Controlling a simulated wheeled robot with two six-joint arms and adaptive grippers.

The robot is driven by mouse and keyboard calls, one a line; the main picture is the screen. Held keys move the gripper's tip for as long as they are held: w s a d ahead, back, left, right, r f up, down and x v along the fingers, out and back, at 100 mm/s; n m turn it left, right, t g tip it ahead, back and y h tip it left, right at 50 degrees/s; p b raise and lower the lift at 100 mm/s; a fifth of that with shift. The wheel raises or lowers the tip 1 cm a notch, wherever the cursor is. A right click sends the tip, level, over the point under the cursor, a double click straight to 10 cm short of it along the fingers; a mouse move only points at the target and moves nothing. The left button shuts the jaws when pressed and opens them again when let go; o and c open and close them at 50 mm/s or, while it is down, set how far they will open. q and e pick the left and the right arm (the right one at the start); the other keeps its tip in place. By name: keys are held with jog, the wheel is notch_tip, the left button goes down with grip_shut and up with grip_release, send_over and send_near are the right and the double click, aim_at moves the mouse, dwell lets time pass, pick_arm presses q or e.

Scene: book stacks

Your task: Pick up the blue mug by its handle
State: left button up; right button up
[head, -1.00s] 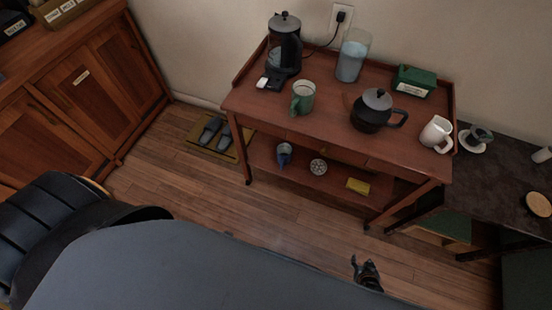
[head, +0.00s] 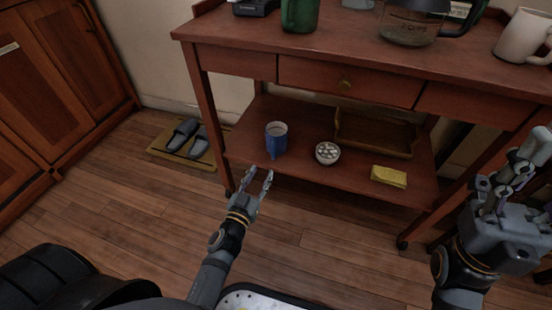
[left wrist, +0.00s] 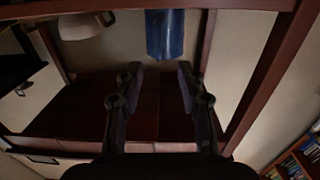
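The blue mug (head: 277,141) stands upright on the lower shelf (head: 300,168) of the wooden cart, towards its left end. Its handle appears to face the front. My left gripper (head: 258,181) is open and empty, just in front of and below the mug, apart from it. In the left wrist view, the mug (left wrist: 165,38) shows at the top, beyond and between the spread fingers of the left gripper (left wrist: 157,95). My right gripper (head: 515,165) is at the right edge, in front of the cart; its finger opening is unclear.
A small bowl (head: 327,153) of pale pieces stands right of the mug. A yellow cloth (head: 389,176) and wooden tray (head: 374,134) lie farther right. The drawer front (head: 347,82) and cart top overhang the shelf. Slippers (head: 184,135) lie on a mat at left.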

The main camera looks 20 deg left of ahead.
aim_at(272, 154)
pick_arm(q)
jog(key=w, duration=0.7)
jog(key=w+d+p, duration=0.1)
jog(key=w, duration=0.2)
jog(key=shift+w+r, duration=0.2)
jog(key=shift+w, duration=0.05)
jog(key=shift+c, duration=0.3)
grip_shut()
